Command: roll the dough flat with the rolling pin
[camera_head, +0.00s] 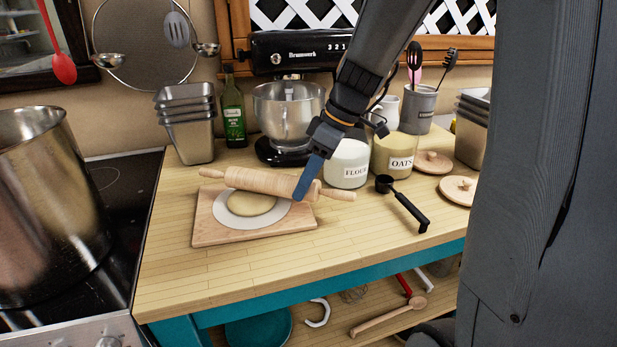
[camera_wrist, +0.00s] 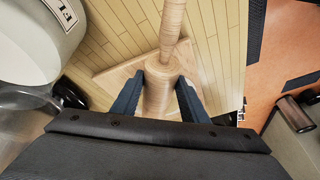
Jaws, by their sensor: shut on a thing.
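The wooden rolling pin (camera_head: 258,180) lies across the back part of the dough and board in the head view. My gripper (camera_head: 308,180) is shut on the right end of the pin's thick barrel. In the wrist view, the two blue fingers of my gripper (camera_wrist: 159,92) sit on either side of the rolling pin (camera_wrist: 158,95). The pale round dough (camera_head: 250,204) lies on a white round patch on the wooden board (camera_head: 212,234). The pin hides the dough's far edge. I cannot tell whether the pin touches the dough.
A flour jar (camera_head: 347,163) and oats jar (camera_head: 393,153) stand close behind my gripper. A black scoop (camera_head: 403,203) lies to the right. The stand mixer (camera_head: 288,105) is behind the board. A large pot (camera_head: 40,200) stands on the stove at left. The counter's front is clear.

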